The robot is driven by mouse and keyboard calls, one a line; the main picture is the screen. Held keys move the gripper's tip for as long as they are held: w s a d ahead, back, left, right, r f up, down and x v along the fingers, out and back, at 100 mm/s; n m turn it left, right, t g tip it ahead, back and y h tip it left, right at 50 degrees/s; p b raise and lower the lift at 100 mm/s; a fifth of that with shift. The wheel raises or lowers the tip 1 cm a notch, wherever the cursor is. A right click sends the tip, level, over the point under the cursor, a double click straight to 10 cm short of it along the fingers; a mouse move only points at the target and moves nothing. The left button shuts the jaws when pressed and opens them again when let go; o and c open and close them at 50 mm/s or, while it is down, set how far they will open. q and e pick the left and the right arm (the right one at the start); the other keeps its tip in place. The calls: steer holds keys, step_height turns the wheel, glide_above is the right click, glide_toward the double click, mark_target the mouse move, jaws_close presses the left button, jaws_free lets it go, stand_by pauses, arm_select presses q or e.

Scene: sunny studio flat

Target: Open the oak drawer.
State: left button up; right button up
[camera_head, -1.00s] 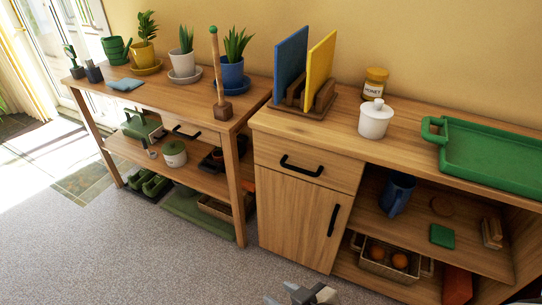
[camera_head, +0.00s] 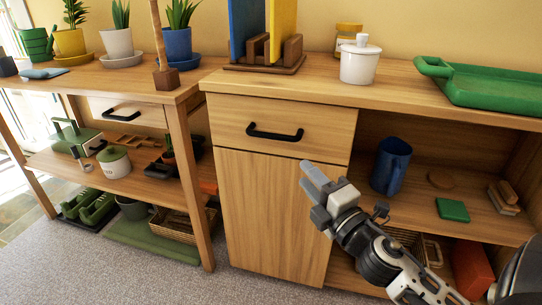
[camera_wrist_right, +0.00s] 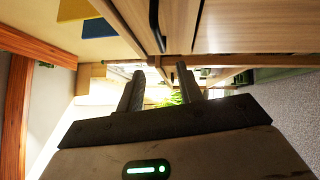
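The oak drawer (camera_head: 225,117) is the wooden front at the top left of the cabinet, under the worktop. It is closed, flush above the cabinet door. Its black bar handle (camera_head: 275,132) runs level across the front. My right gripper (camera_head: 312,175) is in front of the cabinet door, below and right of the handle, and apart from it. In the right wrist view my right gripper (camera_wrist_right: 160,88) has its two fingers spread with nothing between them. A dark handle bar (camera_wrist_right: 154,28) shows beyond the fingers there. My left gripper is out of view.
Under the worktop (camera_head: 215,83), the open shelf right of the drawer holds a blue mug (camera_head: 391,166). On top are a board rack (camera_head: 264,67), a white lidded pot (camera_head: 360,64) and a green tray (camera_head: 490,85). A bench (camera_head: 100,78) with plants stands left.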

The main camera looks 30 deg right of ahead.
mark_target(270, 136)
steer(key=w, duration=0.5)
steer(key=w+r, duration=0.1)
steer(key=w, duration=0.4)
steer(key=w+d+r, duration=0.1)
steer(key=w, duration=0.4)
steer(key=shift+w+r, duration=0.15)
steer(key=shift+w, duration=0.25)
jaws_close()
